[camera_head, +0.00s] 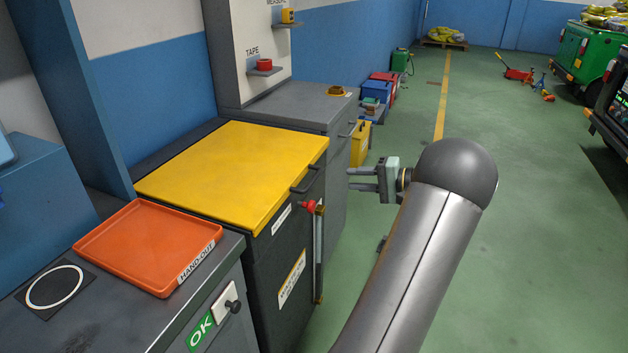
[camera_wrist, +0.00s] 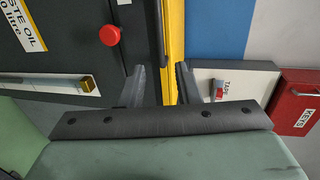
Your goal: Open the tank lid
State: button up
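The tank is a dark cabinet (camera_head: 278,265) with a yellow lid (camera_head: 240,165) lying flat and closed on top. A dark bar handle (camera_head: 307,181) sits at the lid's front edge. My gripper (camera_head: 349,178) is open and empty, to the right of the handle and apart from it, with its fingers pointing left toward the tank. In the wrist view the lid's yellow edge (camera_wrist: 171,45) shows between the open fingers (camera_wrist: 160,74), beyond them. The handle is hard to make out in that view.
A red knob (camera_head: 307,205) and a brass-ended gauge tube (camera_head: 319,250) stick out on the tank front below the handle. An orange hand-out tray (camera_head: 150,225) lies on the near bench. A grey cabinet (camera_head: 300,100) stands beyond the tank.

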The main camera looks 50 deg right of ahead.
aim_at(317, 177)
jog(key=x, duration=1.2)
jog(key=shift+w+a, duration=0.1)
jog(key=shift+w, duration=0.1)
grip_shut()
jog(key=shift+r, duration=0.15)
